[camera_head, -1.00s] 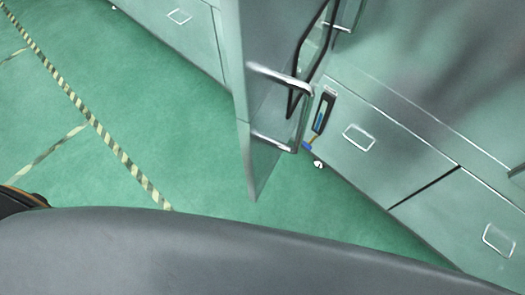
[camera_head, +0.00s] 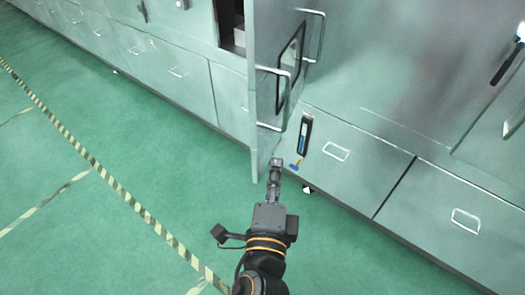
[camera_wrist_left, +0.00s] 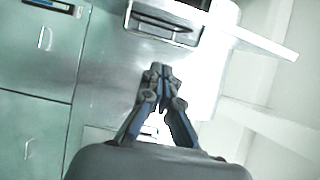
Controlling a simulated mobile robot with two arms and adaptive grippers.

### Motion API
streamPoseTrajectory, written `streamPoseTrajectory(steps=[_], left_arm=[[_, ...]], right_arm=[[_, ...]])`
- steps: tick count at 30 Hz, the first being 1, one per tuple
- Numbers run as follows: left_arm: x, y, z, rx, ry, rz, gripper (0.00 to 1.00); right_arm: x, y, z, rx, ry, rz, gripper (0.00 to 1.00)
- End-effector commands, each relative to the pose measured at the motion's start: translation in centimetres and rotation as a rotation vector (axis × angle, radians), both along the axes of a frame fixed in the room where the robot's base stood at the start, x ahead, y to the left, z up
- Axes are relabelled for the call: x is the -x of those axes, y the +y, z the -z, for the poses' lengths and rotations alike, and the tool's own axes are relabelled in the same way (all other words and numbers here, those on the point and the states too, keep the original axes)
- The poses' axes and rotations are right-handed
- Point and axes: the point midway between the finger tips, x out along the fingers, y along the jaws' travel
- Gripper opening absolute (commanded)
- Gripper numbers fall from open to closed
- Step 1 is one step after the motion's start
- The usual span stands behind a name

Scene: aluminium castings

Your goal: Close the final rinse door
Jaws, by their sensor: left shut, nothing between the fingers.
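The metal door (camera_head: 262,110) stands open in the head view, swung out from the front of the machine, with its edge toward me. It has a dark-framed window (camera_head: 290,66) and a bent bar handle (camera_head: 284,98). My left gripper (camera_head: 276,164) is in front of the door's lower part, just below the handle in the picture; I cannot tell whether it touches the door. In the left wrist view the left fingers (camera_wrist_left: 157,72) are closed together and empty, pointing at a pale metal surface. My right gripper is not in view.
Cabinet drawers with small handles (camera_head: 335,152) line the machine's lower front. A dark panel with a blue display (camera_head: 304,133) sits beside the door. A row of cabinets (camera_head: 140,50) runs to the upper left. The green floor (camera_head: 170,160) with striped tape is clear.

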Motion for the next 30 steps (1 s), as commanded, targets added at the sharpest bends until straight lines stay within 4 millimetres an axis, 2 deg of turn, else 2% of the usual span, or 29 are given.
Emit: streamPoseTrajectory(steps=[5,16,18,21,30], left_arm=[[-2.4,-0.2,-0.4,-0.001,-0.003,-0.002,0.0],[-10.1,-1.0,-0.4,0.001,-0.001,0.0,0.0],[-10.3,0.5,-0.3,-0.004,0.002,-0.001,0.0],[-10.7,1.6,-0.2,0.0,0.001,0.001,0.0],[-11.1,2.8,0.0,0.003,0.001,0.001,0.0]], right_arm=[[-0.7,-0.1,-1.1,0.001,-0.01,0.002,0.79],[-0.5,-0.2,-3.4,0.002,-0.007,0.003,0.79],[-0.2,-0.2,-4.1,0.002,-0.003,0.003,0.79],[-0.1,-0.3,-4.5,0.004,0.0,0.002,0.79],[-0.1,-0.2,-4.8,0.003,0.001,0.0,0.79]])
